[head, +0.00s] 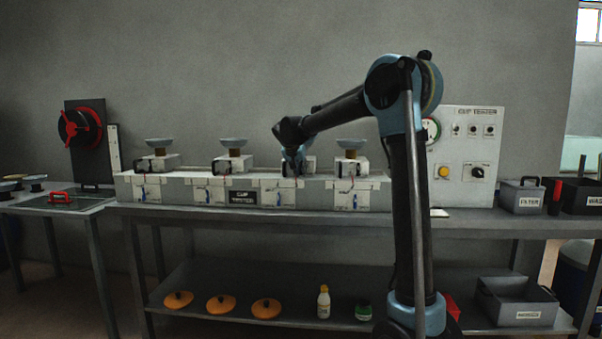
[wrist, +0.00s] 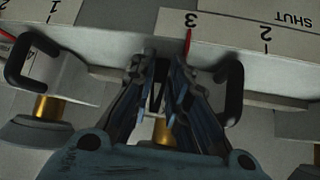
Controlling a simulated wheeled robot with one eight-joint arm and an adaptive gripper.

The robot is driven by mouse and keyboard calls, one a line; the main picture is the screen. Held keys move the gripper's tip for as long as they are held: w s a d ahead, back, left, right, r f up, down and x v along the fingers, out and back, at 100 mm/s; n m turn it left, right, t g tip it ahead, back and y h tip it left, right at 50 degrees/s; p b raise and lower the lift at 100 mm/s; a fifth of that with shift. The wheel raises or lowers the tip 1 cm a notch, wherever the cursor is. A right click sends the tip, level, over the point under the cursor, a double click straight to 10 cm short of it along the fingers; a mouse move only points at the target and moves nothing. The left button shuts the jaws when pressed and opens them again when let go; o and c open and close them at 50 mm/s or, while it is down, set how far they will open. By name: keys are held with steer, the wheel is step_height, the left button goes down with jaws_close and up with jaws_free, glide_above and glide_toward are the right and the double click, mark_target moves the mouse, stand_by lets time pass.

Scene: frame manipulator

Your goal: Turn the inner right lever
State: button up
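The cup tester bench unit (head: 330,197) has a row of stations with small blue levers on its front. The inner right lever (head: 277,196) is at the third station from the left, below my gripper (head: 296,163). In the wrist view my gripper (wrist: 162,72) points at the unit's edge, its fingers drawn close together with only a narrow gap. I see nothing clearly held between them. A red pointer (wrist: 188,42) stands by the mark 3 on a scale plate (wrist: 250,35) reading 3, 2 and SHUT, just right of the fingertips. The blue lever is not clear in the wrist view.
Dark handles stand left (wrist: 28,62) and right (wrist: 232,92) of my fingers in the wrist view. Neighbouring cup stations (head: 233,150) flank my gripper. A control panel (head: 468,145) stands to the right. The table front (head: 240,218) is clear.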

steer(key=shift+o, duration=1.3)
steer(key=v, duration=1.1)
steer(key=shift+s+r, duration=0.25)
steer(key=shift+r, duration=0.1)
steer(key=s+d+f+g, duration=0.1)
steer(key=s+d+f, duration=0.4)
steer(key=s+d, duration=0.25)
steer(key=s+d+f+n+g, duration=0.1)
steer(key=s+d+f+g, duration=0.1)
steer(key=s+d+f, duration=0.35)
steer(key=s+d+f+g, duration=0.1)
steer(key=s+d+f, duration=0.2)
steer(key=s+d, duration=0.6)
steer(key=s+d+f+n+g+y, duration=0.1)
steer(key=s+d+f, duration=0.3)
steer(key=s+f, duration=0.7)
steer(key=s+d+f+g+y, duration=0.1)
steer(key=s+d+f, duration=0.3)
steer(key=s+f, duration=0.7)
steer(key=shift+n+g, duration=0.3)
steer(key=shift+n, duration=0.1)
